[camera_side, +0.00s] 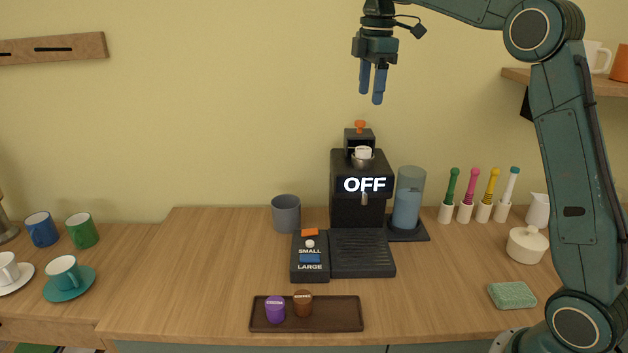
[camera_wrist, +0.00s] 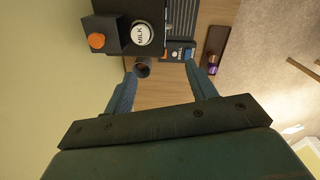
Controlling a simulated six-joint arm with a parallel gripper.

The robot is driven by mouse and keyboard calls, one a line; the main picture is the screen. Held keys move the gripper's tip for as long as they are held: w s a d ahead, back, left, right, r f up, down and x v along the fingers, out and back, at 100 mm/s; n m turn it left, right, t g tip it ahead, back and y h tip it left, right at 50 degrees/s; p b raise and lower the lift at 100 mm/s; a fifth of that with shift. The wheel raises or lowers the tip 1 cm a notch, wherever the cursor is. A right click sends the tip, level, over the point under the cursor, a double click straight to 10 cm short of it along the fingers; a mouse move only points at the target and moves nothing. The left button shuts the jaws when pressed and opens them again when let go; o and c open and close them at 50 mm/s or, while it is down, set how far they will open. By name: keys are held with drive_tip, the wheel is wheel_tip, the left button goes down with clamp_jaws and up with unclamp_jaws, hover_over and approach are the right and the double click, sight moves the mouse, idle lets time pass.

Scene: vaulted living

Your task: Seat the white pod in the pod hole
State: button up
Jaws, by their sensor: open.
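The white pod (camera_side: 363,152), marked MILK in the wrist view (camera_wrist: 143,34), sits upright at the pod hole (camera_side: 362,162) on top of the black coffee machine (camera_side: 346,190). Its white top stands at the ring of the hole; its lower part is hidden, so I cannot tell how deep it sits. The lid (camera_side: 359,138) with an orange knob is raised behind it. The machine's display reads OFF. My gripper (camera_side: 371,98) is open and empty, well above the machine and apart from the pod; its fingers also show in the wrist view (camera_wrist: 161,70).
A dark tray (camera_side: 340,314) holds a purple pod (camera_side: 275,309) and a brown pod (camera_side: 302,304). A grey cup (camera_side: 286,214) stands left of the machine, a water tank (camera_side: 408,200) right. The button panel (camera_side: 310,270) lies in front. Air around my gripper is clear.

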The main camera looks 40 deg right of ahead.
drive_tip(key=s+a+f+m+t, duration=0.2)
drive_tip(key=s+a+m, duration=0.3)
drive_tip(key=s, duration=0.6)
drive_tip(key=s+a+f+m+t, duration=0.2)
drive_tip(key=s+a+m, duration=0.3)
drive_tip(key=s, duration=0.6)
drive_tip(key=s+a+f+m, duration=0.1)
drive_tip(key=s+a+f, duration=0.2)
drive_tip(key=s+f, duration=0.4)
drive_tip(key=shift+s+m+t, duration=0.2)
drive_tip(key=shift+m+t, duration=0.2)
